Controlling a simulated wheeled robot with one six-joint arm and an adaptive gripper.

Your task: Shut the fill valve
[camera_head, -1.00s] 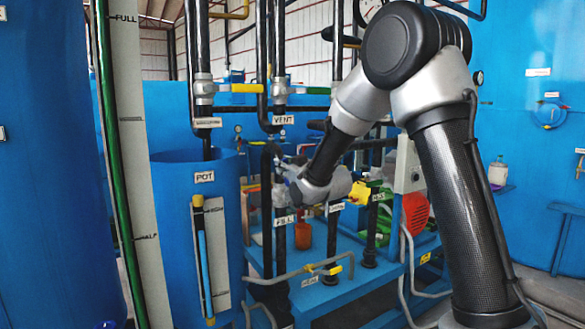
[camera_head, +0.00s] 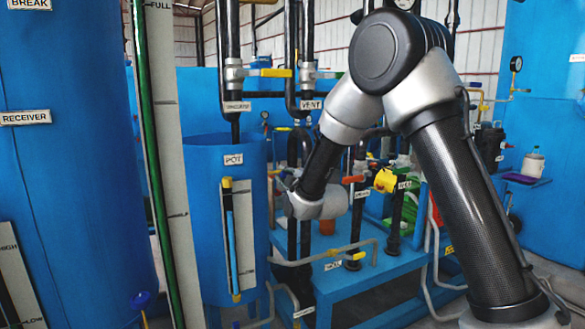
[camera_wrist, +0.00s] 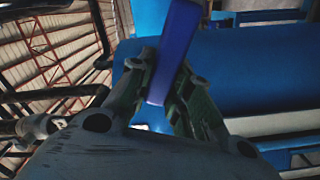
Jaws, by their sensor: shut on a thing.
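The valve body under this handle is hidden. In the head view my wrist hangs in front of the pipes right of the blue pot (camera_head: 190,220). My fingers there are mostly hidden behind the wrist. The fill valve and its label cannot be made out in the head view now.
An orange-red lever (camera_head: 353,179) and a yellow valve part (camera_head: 386,181) are close right of my wrist. A grey drain pipe (camera_head: 330,256) crosses below. The tall receiver tank (camera_head: 70,190) fills the left.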

